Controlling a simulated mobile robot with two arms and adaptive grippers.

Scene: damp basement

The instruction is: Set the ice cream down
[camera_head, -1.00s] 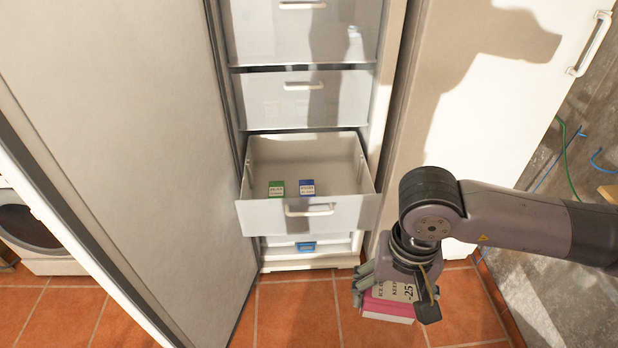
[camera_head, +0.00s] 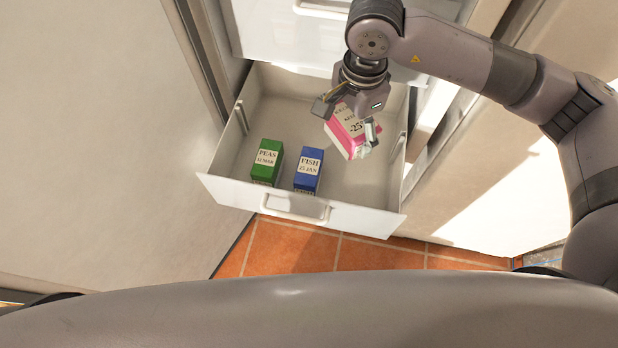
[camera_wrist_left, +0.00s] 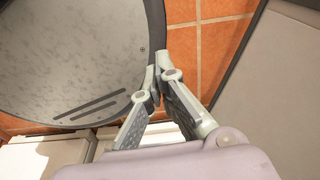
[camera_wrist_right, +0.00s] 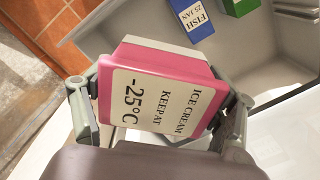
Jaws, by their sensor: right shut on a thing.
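The ice cream (camera_head: 347,132) is a pink and white box with a label reading "-25". My right gripper (camera_head: 350,125) is shut on it from above and holds it tilted over the right part of the open freezer drawer (camera_head: 350,218). In the right wrist view the ice cream (camera_wrist_right: 155,95) sits between the two fingers, its "KEEP AT -25°C" label facing the camera. Whether it touches the drawer floor I cannot tell. My left gripper (camera_wrist_left: 158,78) shows only in the left wrist view, fingertips together and empty, above the tiles.
A green PEAS box (camera_head: 266,162) and a blue FISH box (camera_head: 308,170) stand in the drawer, left of the ice cream. The drawer floor around and right of FISH is clear. A shut drawer (camera_head: 290,35) is above; a door (camera_head: 90,150) stands at left.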

